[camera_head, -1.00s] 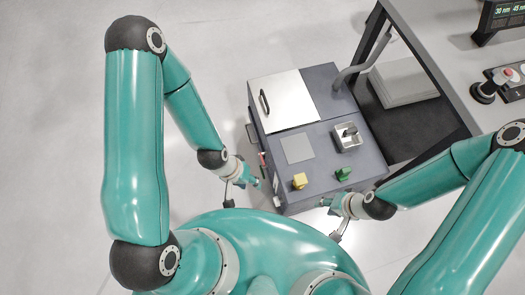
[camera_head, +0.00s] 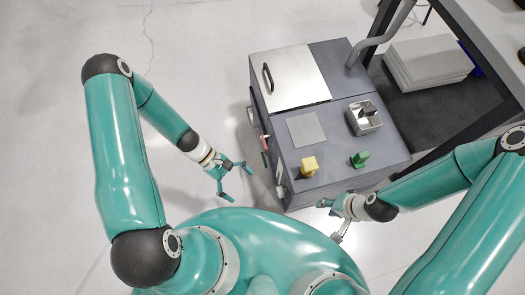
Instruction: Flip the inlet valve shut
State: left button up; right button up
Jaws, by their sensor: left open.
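A grey cabinet (camera_head: 330,132) stands in front of me. Its left side carries a small red part (camera_head: 265,140) and a small green part (camera_head: 264,158). A yellow knob (camera_head: 309,166) and a green knob (camera_head: 359,159) sit on its top near the front edge. I cannot tell which part is the inlet valve. My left gripper (camera_head: 236,184) is open and empty, left of the cabinet's side and apart from it. My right gripper (camera_head: 331,210) is by the cabinet's front edge; its fingers are too small and partly hidden to read.
A silver lid with a dark handle (camera_head: 292,78), a flat grey plate (camera_head: 306,130) and a metal box (camera_head: 364,117) are on the cabinet top. A hose (camera_head: 385,38) rises behind. A table frame and a stack of pale slabs (camera_head: 428,62) stand right. The left floor is clear.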

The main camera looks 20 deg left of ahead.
pick_arm(q)
jog(key=w+a+f+n+t+h+b, duration=0.3)
jog(key=w+f+n+t+h+b, duration=0.15)
jog(key=f+n+b, duration=0.2)
jog(key=n+t+b, duration=0.6)
jog(key=t, duration=0.2)
send_near(264, 143)
jog(key=shift+h, duration=0.25)
jog(key=x, duration=0.3)
jog(key=b+x, duration=0.1)
jog(key=x, duration=0.2)
jog(key=f+b+x, duration=0.1)
jog(key=x, duration=0.3)
jog(key=shift+w+a, duration=0.25)
pick_arm(e)
notch_tip(264, 143, down, 18)
pick_arm(q)
jog(key=shift+c, duration=0.2)
pick_arm(e)
jog(key=shift+r, duration=0.1)
